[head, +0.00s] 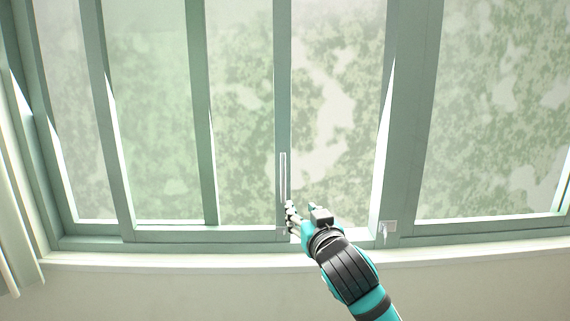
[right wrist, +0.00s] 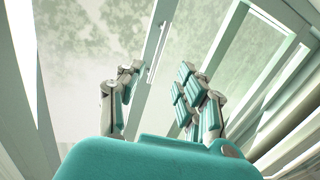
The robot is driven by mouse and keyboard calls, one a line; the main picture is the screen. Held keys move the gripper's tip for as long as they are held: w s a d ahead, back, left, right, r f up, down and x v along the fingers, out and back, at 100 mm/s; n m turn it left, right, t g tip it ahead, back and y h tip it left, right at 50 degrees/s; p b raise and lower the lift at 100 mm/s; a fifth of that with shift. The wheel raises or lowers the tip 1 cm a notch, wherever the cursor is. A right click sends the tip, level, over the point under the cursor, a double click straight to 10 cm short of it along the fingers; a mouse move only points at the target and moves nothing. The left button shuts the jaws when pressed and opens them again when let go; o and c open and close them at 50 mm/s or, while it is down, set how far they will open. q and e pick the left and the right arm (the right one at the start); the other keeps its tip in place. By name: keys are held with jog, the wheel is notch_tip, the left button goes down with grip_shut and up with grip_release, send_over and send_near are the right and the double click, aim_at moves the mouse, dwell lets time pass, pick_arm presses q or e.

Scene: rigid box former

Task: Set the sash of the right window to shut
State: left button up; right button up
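The window's sash (head: 206,120) has a greenish frame and fills the left-middle of the head view. Its right stile stands apart from the broad post (head: 408,120), with a pane-wide space between them. A slim pale vertical handle (head: 283,172) is on that stile; it also shows in the right wrist view (right wrist: 157,52). My right gripper (head: 301,207) is at the handle's lower end, fingers apart. In the right wrist view the open fingers (right wrist: 157,90) stand either side of the handle's line, with nothing between them. I cannot tell whether they touch it. My left gripper is out of view.
A white sill (head: 180,259) runs below the window frame. A small pale fitting (head: 389,227) sits at the foot of the broad post. A curtain (head: 14,220) hangs at the far left. Another pane (head: 490,110) fills the right side.

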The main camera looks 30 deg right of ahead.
notch_tip(320, 180, up, 2)
jog(key=s+r, duration=0.1)
jog(key=p, duration=0.2)
send_near(283, 176)
jog(key=shift+t, duration=0.3)
jog(key=p+x, duration=0.3)
jog(key=x, duration=0.6)
jog(key=shift+d+p, duration=0.2)
jog(key=shift+p, duration=0.1)
jog(key=shift+w+d+f, duration=0.15)
jog(key=shift+w+d, duration=0.05)
jog(key=shift+w, duration=0.5)
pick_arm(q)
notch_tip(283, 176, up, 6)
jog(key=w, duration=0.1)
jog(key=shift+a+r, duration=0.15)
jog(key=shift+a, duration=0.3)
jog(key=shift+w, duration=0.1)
pick_arm(e)
grip_shut()
jog(key=shift+w+f, duration=0.1)
jog(key=shift+w, duration=0.05)
